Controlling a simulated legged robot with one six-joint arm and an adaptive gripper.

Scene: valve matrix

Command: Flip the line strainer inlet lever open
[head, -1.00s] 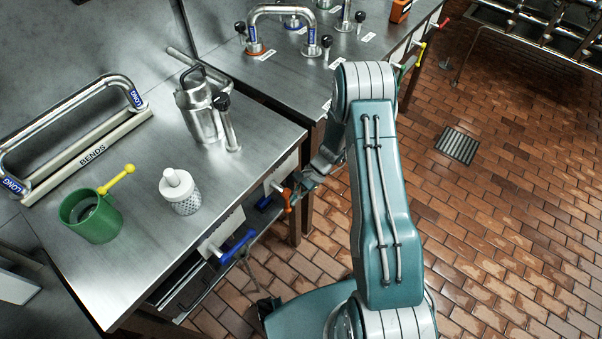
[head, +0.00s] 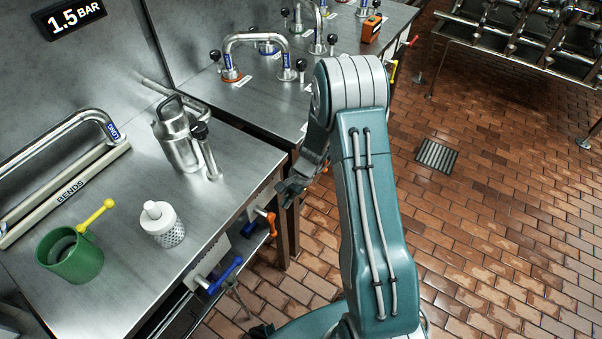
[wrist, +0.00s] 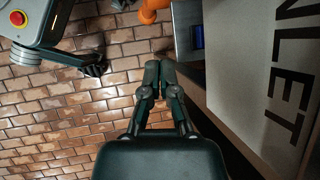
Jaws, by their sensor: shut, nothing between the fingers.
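An orange lever (head: 268,218) sticks out from the bench front below the steel vessel with a black-knobbed lever (head: 178,135), possibly the line strainer. A blue lever (head: 226,274) is on the same front, nearer me. In the wrist view, part of an orange piece (wrist: 150,10) shows at the top, beside a plate (wrist: 265,70) reading "NLET", its first letter cut off. Which lever this label belongs to cannot be told. My gripper (head: 288,192) is just off the bench front, above and right of the orange lever, apart from it. Its fingers (wrist: 158,78) are together and empty.
A green cup (head: 70,258) with a yellow handle, a white perforated cylinder (head: 162,225) and a "BENDS" rack (head: 72,188) stand on the bench (head: 120,290). A second bench (head: 250,98) with pipes lies beyond. Brick floor is open to the right.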

